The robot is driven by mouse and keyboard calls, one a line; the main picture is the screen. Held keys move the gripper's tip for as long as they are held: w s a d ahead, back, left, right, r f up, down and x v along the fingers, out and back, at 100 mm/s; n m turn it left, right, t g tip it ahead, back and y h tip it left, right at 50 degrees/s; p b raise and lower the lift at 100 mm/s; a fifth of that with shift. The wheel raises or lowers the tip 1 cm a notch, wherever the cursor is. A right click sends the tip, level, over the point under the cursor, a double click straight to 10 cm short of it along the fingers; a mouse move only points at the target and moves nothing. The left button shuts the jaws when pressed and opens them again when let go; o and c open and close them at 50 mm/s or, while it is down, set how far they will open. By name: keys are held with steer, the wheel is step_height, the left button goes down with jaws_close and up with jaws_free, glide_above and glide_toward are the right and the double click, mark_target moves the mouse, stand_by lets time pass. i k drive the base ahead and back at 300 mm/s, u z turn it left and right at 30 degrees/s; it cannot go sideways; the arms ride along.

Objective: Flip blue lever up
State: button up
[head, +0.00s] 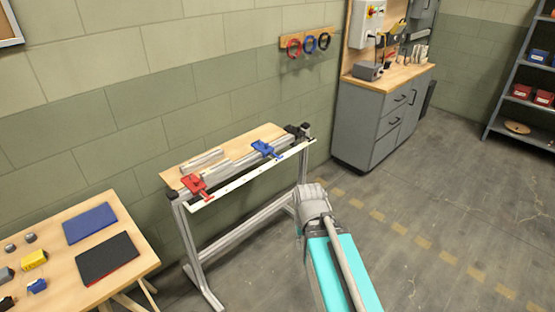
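The blue lever (263,148) sits near the right end of a narrow bench with an aluminium rail. Its blue body lies low on the rail, with a part reaching towards the front edge; its exact angle is too small to tell. A similar red lever (195,186) sits at the bench's left end. My arm, with a turquoise link and a grey joint, reaches up from the bottom, in front of the bench's right leg. I cannot make out gripper fingers, and nothing of mine visibly touches the blue lever.
The narrow bench (228,147) stands near the green block wall on a metal frame. A wooden table (53,246) with blue and dark pads and small parts is at lower left. A grey cabinet (368,128) stands at the back right. The floor (440,205) on the right is clear.

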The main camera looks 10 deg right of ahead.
mark_target(279, 158)
steer(key=z, duration=0.1)
steer(key=i, duration=1)
steer(key=u, duration=0.1)
